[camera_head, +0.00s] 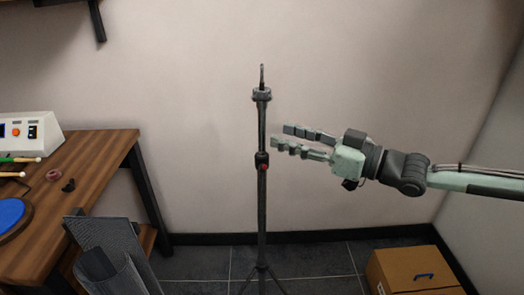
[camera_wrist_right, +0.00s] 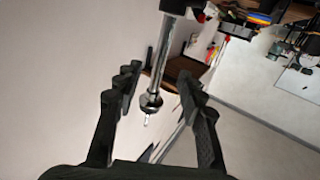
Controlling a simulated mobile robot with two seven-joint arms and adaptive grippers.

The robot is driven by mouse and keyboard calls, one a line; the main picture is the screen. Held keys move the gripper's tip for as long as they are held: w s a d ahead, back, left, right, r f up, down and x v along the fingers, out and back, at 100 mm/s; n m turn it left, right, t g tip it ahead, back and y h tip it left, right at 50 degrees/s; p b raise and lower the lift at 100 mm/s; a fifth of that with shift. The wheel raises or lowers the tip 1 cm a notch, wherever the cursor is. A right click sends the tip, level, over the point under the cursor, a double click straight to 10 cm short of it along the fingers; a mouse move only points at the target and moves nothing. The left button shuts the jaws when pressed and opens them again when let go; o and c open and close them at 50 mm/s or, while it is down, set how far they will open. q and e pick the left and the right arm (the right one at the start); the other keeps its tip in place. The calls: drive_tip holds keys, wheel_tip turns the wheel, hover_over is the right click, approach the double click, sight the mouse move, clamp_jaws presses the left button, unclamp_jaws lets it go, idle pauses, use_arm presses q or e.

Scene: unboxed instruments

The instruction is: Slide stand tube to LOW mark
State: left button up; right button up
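A black upright stand (camera_head: 262,215) stands before the wall. Its thin tube (camera_head: 262,128) rises from a dark clamp with a red part (camera_head: 262,160) to a collar (camera_head: 262,95) with a short pin on top. My right gripper (camera_head: 278,136) is open and empty, just right of the tube, between collar and clamp height. In the right wrist view the shiny tube (camera_wrist_right: 163,68) appears between the spread fingers of the right gripper (camera_wrist_right: 160,78), with no contact visible. I cannot make out a LOW mark. My left gripper is out of view.
A wooden table (camera_head: 95,165) on the left holds a white device (camera_head: 28,135), a blue disc (camera_head: 10,215) and sticks. Grey curled sheets (camera_head: 112,250) lean below it. A cardboard box (camera_head: 415,272) sits on the floor at right.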

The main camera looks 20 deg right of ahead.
drive_tip(key=p+v, duration=0.2)
drive_tip(key=v, duration=0.2)
drive_tip(key=shift+s+d, duration=0.2)
drive_tip(key=shift+s, duration=0.05)
idle(0.3)
